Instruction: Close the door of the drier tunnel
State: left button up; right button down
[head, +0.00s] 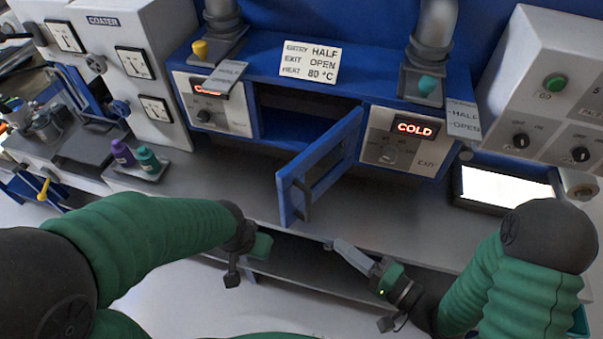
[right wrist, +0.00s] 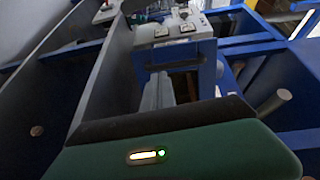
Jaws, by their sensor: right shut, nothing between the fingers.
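The drier tunnel (head: 270,62) is a blue cabinet at the back of the bench. Its blue-framed door (head: 320,165) stands open, swung out toward me from the right side of the dark opening (head: 295,115). A dark handle (head: 303,195) is on the door near its free edge. My right gripper (head: 340,247) is shut and empty, in front of the bench edge, below and right of the door's free edge and apart from it. My left gripper (head: 258,246) is left of and below the door; its fingers do not show clearly.
Control panels flank the opening, the right one showing COLD (head: 416,128). Purple (head: 122,152) and teal (head: 148,158) bottles stand on a tray at left. A bright light panel (head: 505,187) lies at right. The bench top (head: 215,180) between is mostly clear.

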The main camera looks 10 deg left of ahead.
jog(key=r, duration=0.1)
jog(key=y+b, duration=0.1)
jog(key=b, duration=0.9)
send_near(288, 207)
jog(key=f, duration=0.1)
jog(key=p+x, duration=0.1)
jog(key=x, duration=0.1)
jog(key=r+p+x, duration=0.1)
jog(key=x, duration=0.2)
jog(key=shift+a+r, duration=0.1)
jog(key=shift+a, duration=0.25)
jog(key=shift+w+a, duration=0.3)
jog(key=shift+a, duration=0.2)
jog(key=shift+w, duration=0.15)
